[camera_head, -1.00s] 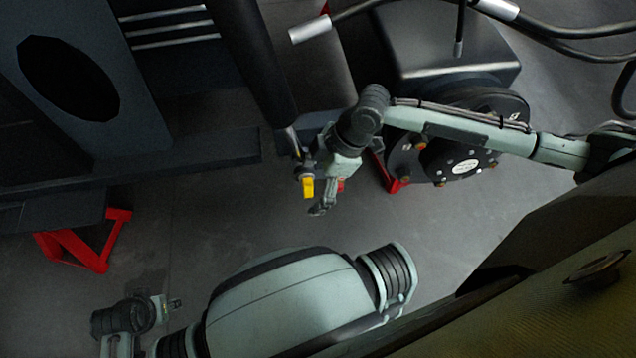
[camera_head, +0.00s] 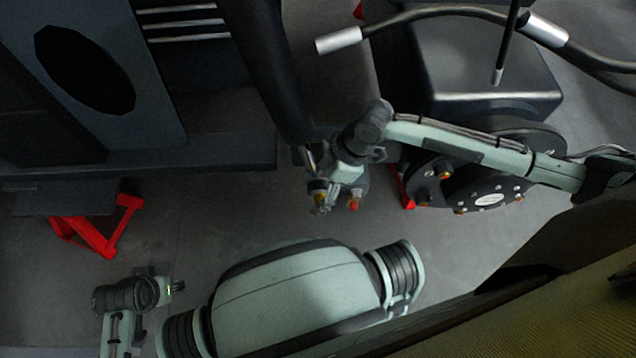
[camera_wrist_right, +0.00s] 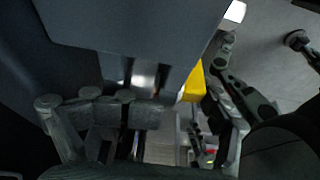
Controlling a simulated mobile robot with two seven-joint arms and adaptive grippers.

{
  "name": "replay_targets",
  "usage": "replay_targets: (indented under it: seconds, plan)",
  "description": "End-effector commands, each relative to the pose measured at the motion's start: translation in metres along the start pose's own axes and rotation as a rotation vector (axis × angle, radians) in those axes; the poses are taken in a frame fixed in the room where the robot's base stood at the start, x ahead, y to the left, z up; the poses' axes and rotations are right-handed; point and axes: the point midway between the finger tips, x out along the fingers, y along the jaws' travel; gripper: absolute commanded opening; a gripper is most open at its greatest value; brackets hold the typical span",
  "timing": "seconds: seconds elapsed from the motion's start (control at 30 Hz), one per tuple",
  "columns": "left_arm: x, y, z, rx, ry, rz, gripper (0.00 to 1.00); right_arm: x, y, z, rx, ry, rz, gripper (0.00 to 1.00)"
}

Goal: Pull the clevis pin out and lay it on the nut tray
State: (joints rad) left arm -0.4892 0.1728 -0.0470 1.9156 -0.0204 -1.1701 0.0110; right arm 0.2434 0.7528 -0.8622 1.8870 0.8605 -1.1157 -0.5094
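My right gripper (camera_head: 325,207) is at the lower end of the black cylinder (camera_head: 265,65), beside its bright rod (camera_head: 309,158). In the right wrist view its fingers (camera_wrist_right: 185,110) are spread apart. A yellow piece (camera_wrist_right: 194,84) shows between them, next to a bright metal cylindrical part (camera_wrist_right: 145,76). I cannot tell whether either is the clevis pin, or whether a finger touches them. In the head view the gripper mostly hides this spot. My left gripper (camera_head: 174,287) is at the lower left, far from the cylinder, too small to read. I cannot make out the nut tray.
A round black hub with bolts (camera_head: 487,190) stands right of my right gripper. A hose with a metal end (camera_head: 340,40) hangs above. A dark chassis beam (camera_head: 220,155) lies left, with a red stand (camera_head: 100,230) below it. Open grey floor (camera_head: 230,210) lies between.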

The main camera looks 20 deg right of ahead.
Motion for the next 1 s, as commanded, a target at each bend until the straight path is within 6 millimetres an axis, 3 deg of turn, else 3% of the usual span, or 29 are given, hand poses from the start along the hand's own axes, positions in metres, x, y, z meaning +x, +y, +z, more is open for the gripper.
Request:
replay_targets:
  seconds: [0.03,0.23,0.33,0.37,0.57,0.83,1.0]
  plan:
    - [0.0,0.0,0.0,0.0,0.0,0.0,0.43,-0.001,0.005,-0.003,-0.001,0.008,0.012,0.52]
    - [0.001,0.0,-0.001,0.0,0.002,0.0,0.43,-0.002,0.008,-0.002,-0.001,0.007,0.02,0.27]
    - [0.001,0.0,-0.001,0.0,0.002,0.0,0.43,-0.002,0.01,-0.002,-0.001,0.006,0.024,0.24]
    - [0.001,0.0,-0.001,0.0,0.002,0.0,0.43,-0.002,0.011,-0.002,-0.001,0.006,0.024,0.66]
    - [0.001,0.0,-0.002,0.0,0.002,0.001,0.43,-0.003,0.011,-0.001,-0.001,0.004,0.025,0.9]
    - [0.0,0.001,-0.002,0.001,0.003,0.001,0.43,-0.004,0.01,-0.001,-0.001,0.004,0.023,0.91]
    - [-0.001,0.001,-0.003,0.001,0.006,0.002,0.43,-0.021,0.01,-0.001,-0.002,0.004,0.023,0.91]
